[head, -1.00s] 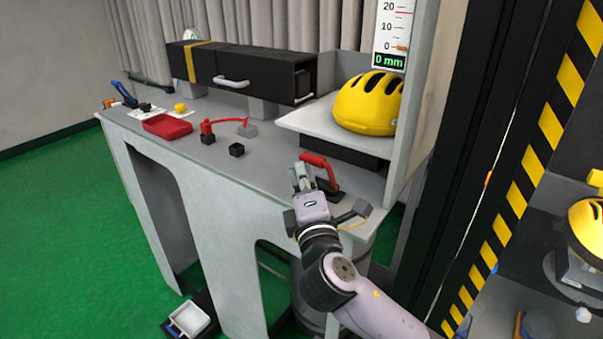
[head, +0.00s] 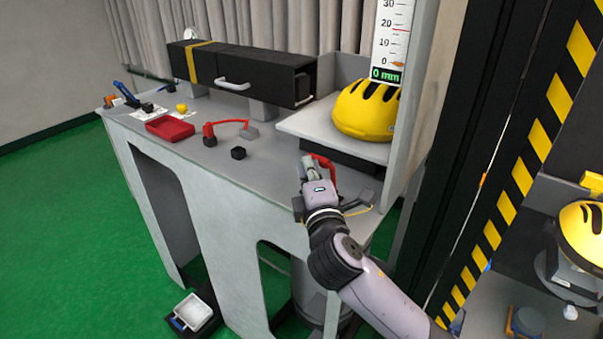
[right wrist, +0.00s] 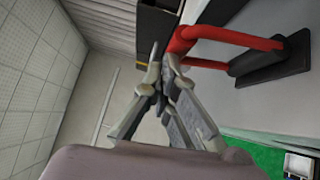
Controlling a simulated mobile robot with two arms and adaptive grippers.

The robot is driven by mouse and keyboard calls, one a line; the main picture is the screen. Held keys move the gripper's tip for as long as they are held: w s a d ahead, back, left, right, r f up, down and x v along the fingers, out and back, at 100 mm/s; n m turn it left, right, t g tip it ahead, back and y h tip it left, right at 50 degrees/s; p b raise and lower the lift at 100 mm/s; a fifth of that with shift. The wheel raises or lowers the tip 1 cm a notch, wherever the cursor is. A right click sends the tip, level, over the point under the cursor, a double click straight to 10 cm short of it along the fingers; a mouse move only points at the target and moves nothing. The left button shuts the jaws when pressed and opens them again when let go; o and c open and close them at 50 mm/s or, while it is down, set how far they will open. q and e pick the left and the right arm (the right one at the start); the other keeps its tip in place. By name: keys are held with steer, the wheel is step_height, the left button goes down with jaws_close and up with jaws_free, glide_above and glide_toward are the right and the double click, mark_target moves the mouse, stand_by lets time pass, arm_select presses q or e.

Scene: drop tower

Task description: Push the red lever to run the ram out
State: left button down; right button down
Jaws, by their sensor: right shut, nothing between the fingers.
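The red lever (head: 326,166) stands on the grey bench near its front right, partly hidden behind my right gripper (head: 307,165). In the right wrist view the lever (right wrist: 230,38) is a red U-shaped bar on a black base (right wrist: 275,62). My right gripper (right wrist: 160,75) is shut with nothing in it, its fingertips close beside the lever's near end; I cannot tell whether they touch. A black box-shaped housing (head: 250,72) with a handle lies at the back, a dark block showing in its open right end. A display reads 0 mm. My left gripper is not in view.
A yellow helmet (head: 367,108) sits on a light shelf right of the housing. A red tray (head: 170,128), a small black block (head: 238,153) and a red-handled item (head: 209,135) lie on the bench (head: 200,165). A striped post (head: 510,190) stands at right.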

steer(key=w+d+p, duration=0.1)
steer(key=w+d+r, duration=0.1)
steer(key=shift+w+r+p, duration=0.3)
steer(key=shift+w+p, duration=0.05)
steer(key=shift+w+d, duration=0.65)
steer(key=shift+w, duration=0.25)
steer(key=shift+r+p, duration=0.1)
steer(key=shift+p, duration=0.2)
stand_by(0.4)
